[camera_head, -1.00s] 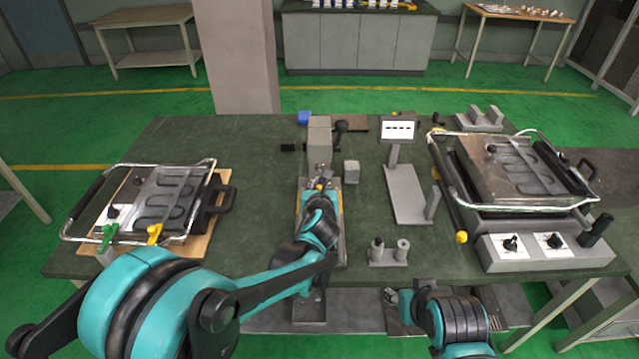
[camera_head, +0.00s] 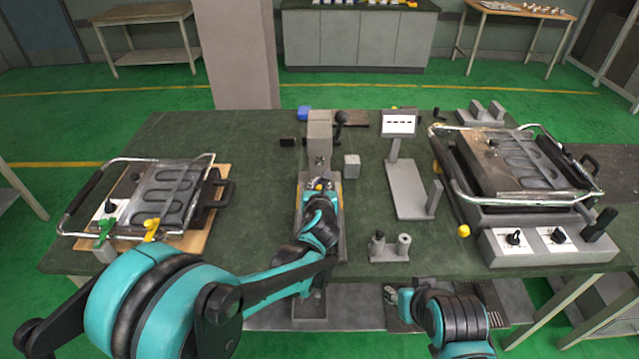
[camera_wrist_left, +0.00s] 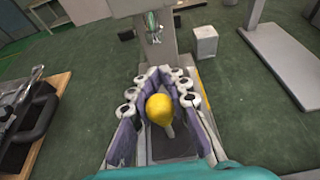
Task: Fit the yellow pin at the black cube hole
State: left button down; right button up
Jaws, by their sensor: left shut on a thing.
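My left gripper (camera_head: 321,184) is shut on the yellow pin, in front of the grey upright block of a bench fixture. In the left wrist view the yellow pin (camera_wrist_left: 158,108) shows its rounded yellow head and a paler stem between the two padded fingers (camera_wrist_left: 158,100). A small black cube (camera_head: 288,142) lies on the table just left of the grey block; it also shows in the left wrist view (camera_wrist_left: 126,35). Its hole cannot be made out. My right gripper (camera_head: 392,297) is low at the table's front edge, partly hidden by its own arm.
A grey cube (camera_head: 351,166) and a grey stand with a display (camera_head: 398,124) are right of the fixture. A heater unit (camera_head: 535,235) fills the right side. A board with a heating plate (camera_head: 165,195) is at left. Bare table lies between the board and fixture.

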pick_arm(q)
jog(key=shift+f+b, duration=0.4)
jog(key=shift+f, duration=1.35)
jog(key=c, duration=1.4)
grip_release()
jog(key=shift+o, duration=0.2)
jog(key=shift+s, duration=0.1)
jog(key=v, duration=1.1)
jog(key=shift+s+r, duration=0.15)
jog(key=shift+s, duration=0.25)
